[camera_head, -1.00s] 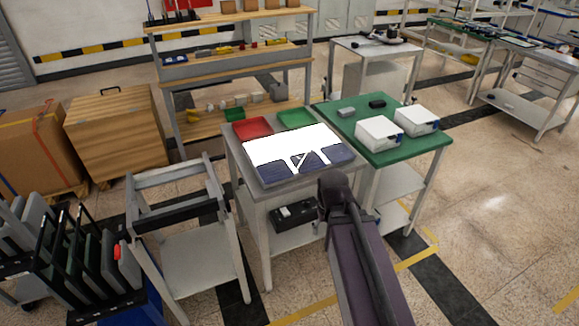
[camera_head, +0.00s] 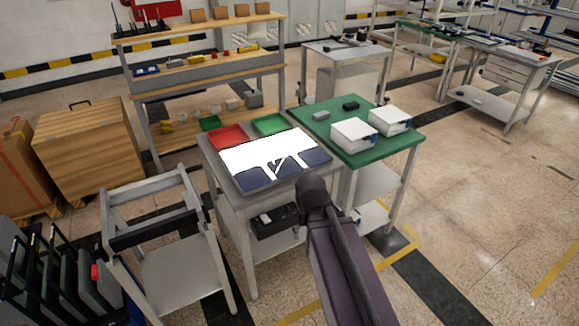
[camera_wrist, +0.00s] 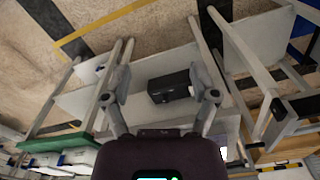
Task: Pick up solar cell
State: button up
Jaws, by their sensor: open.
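Dark blue solar cells lie along the front of a white sheet (camera_head: 258,150) on the grey worktable (camera_head: 222,178) in the head view. One cell (camera_head: 255,178) is at the left and another (camera_head: 315,157) at the right. White strips cross the dark area between them. My gripper (camera_wrist: 161,92) is open and empty in the wrist view, its two fingers wide apart. No solar cell is seen between the fingers; a black box (camera_wrist: 170,87) on a lower shelf shows beyond them. In the head view my arm reaches to the table's front right, and the fingers are hidden.
A red tray (camera_head: 228,135) and a green tray (camera_head: 270,124) are at the table's back. A green-topped table (camera_head: 360,158) with white boxes (camera_head: 354,134) adjoins on the right. An empty grey cart (camera_head: 180,275) stands left. Open floor lies to the right.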

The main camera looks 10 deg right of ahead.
aim_at(284, 168)
jog(key=z, duration=0.05)
jog(key=k, duration=1.3)
jog(key=z, duration=0.15)
jog(key=i, duration=0.9)
jog(key=u, duration=0.2)
